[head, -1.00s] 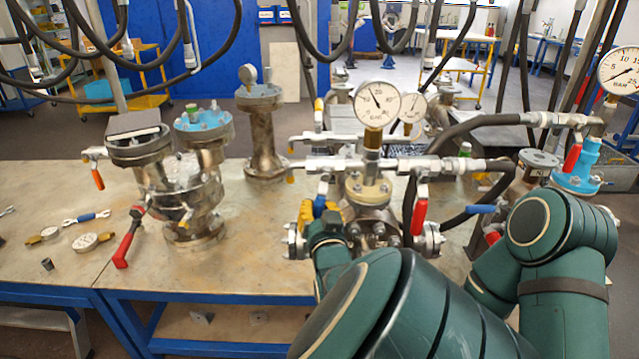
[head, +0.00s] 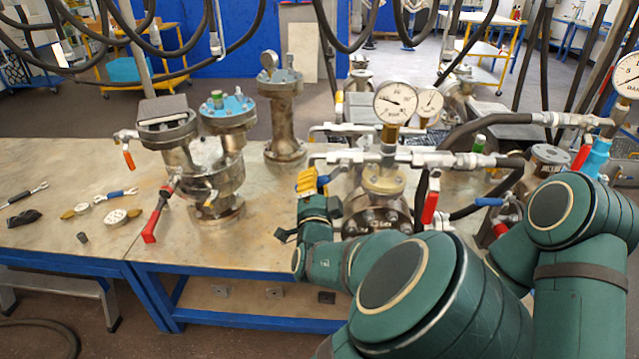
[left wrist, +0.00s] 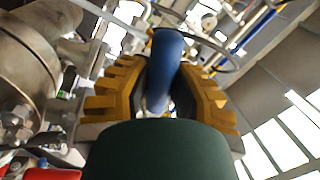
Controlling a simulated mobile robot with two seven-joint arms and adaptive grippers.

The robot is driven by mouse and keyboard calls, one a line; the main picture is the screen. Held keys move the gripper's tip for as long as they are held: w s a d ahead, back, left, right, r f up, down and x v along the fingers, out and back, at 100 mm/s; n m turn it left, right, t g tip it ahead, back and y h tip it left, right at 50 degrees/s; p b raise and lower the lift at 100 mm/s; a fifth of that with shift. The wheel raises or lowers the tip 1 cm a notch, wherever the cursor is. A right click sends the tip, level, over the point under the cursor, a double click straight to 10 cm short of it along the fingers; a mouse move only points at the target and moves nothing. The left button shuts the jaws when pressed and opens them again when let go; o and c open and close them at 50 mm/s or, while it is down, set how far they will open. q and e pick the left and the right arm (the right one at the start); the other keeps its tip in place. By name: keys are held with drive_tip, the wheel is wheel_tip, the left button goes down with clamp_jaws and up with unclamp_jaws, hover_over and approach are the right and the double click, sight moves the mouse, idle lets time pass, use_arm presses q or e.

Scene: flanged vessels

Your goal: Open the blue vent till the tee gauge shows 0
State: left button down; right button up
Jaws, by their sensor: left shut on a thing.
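The blue vent handle (head: 323,181) sits on the left side of the flanged tee vessel (head: 384,182). My left gripper (head: 308,183) has yellow ribbed fingers and is shut on this handle. In the left wrist view the blue handle (left wrist: 165,70) runs between the two yellow fingers (left wrist: 160,95). The tee gauge (head: 396,102) is a white dial on a brass stem above the vessel. Its needle points left and slightly up, low on the scale; the exact reading is too small to tell. My right gripper is not in view.
A second gauge (head: 429,104) stands just behind. A red handle (head: 430,207) hangs right of the tee vessel. Another flanged vessel (head: 213,180) with a red-handled lever (head: 158,215) stands to the left. Loose tools lie on the bench's left part (head: 60,170). Black hoses hang overhead.

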use_arm(q)
drive_tip(key=r+m, duration=0.1)
drive_tip(key=m+p, duration=0.1)
drive_tip(key=m, duration=0.1)
drive_tip(key=shift+a+r+h, duration=0.3)
drive_tip(key=shift+r+h, duration=0.1)
drive_tip(key=shift+r+m+h+p, duration=0.25)
drive_tip(key=shift+r+m+p, duration=0.1)
drive_tip(key=shift+m, duration=0.45)
drive_tip(key=shift+r+m+h+p, duration=0.25)
drive_tip(key=shift+r+m, duration=0.1)
drive_tip(key=shift+m, duration=0.45)
drive_tip(key=shift+r, duration=0.1)
drive_tip(key=c, duration=0.8)
unclamp_jaws()
drive_tip(key=s+f, duration=0.2)
drive_tip(key=s, duration=0.9)
drive_tip(key=shift+s+f, duration=0.2)
drive_tip(key=shift+s, duration=0.2)
drive_tip(key=shift+a, duration=0.1)
